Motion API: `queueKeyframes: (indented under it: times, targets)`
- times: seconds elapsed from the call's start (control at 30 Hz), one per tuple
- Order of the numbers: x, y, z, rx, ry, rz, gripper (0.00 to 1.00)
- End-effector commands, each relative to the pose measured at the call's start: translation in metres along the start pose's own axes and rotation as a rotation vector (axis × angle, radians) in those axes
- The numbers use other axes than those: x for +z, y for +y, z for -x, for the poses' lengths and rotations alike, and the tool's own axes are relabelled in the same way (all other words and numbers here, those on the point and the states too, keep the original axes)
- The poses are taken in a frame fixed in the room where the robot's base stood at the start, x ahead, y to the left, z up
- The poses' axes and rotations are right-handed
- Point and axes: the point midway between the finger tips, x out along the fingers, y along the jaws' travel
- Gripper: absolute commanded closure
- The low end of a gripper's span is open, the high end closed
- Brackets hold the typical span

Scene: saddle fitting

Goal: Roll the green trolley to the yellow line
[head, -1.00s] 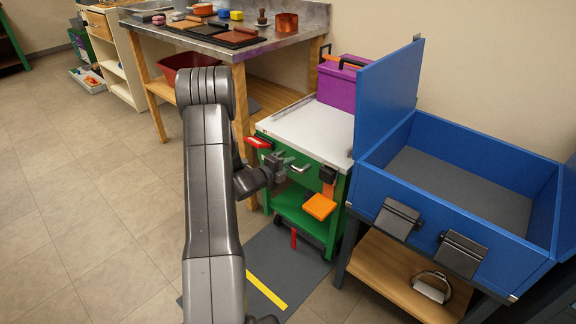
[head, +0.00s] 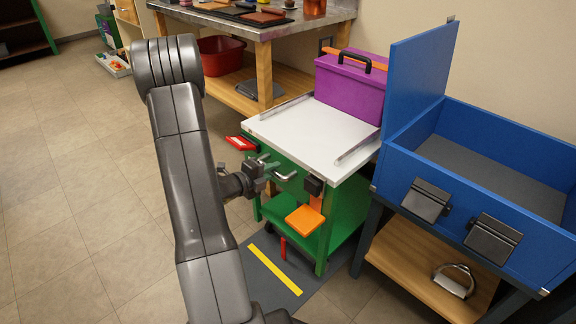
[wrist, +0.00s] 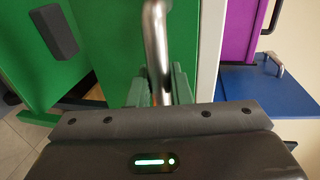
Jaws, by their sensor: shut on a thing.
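The green trolley (head: 346,215) has a white top and stands between the workbench and the blue cabinet. Its front is close behind the yellow line (head: 275,270), which lies on a dark floor mat. A gap of mat shows between the line and the trolley's front right leg. My gripper (head: 268,172) is at the trolley's front, shut on its steel handle (wrist: 157,45). In the wrist view the bar runs upright between my fingers, which partly hide it. An orange pedal-like plate (head: 305,220) and a red lever (head: 283,248) are on the front.
A purple box (head: 348,88) sits on the back of the trolley's top. The blue cabinet (head: 470,225) stands close on the right with its lid up. The workbench (head: 262,30) is behind on the left, with a red tub (head: 222,57) below. The floor at left is clear.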

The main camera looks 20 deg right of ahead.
Motion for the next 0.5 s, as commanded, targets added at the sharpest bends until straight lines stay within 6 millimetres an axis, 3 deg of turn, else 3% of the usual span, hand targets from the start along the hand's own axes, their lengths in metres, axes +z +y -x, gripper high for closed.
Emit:
queueKeyframes:
  times: [0.2, 0.5]
  targets:
    - [0.001, 0.01, 0.038, 0.002, -0.004, 0.001, 1.0]
    - [0.001, 0.013, 0.059, 0.002, -0.002, 0.001, 1.0]
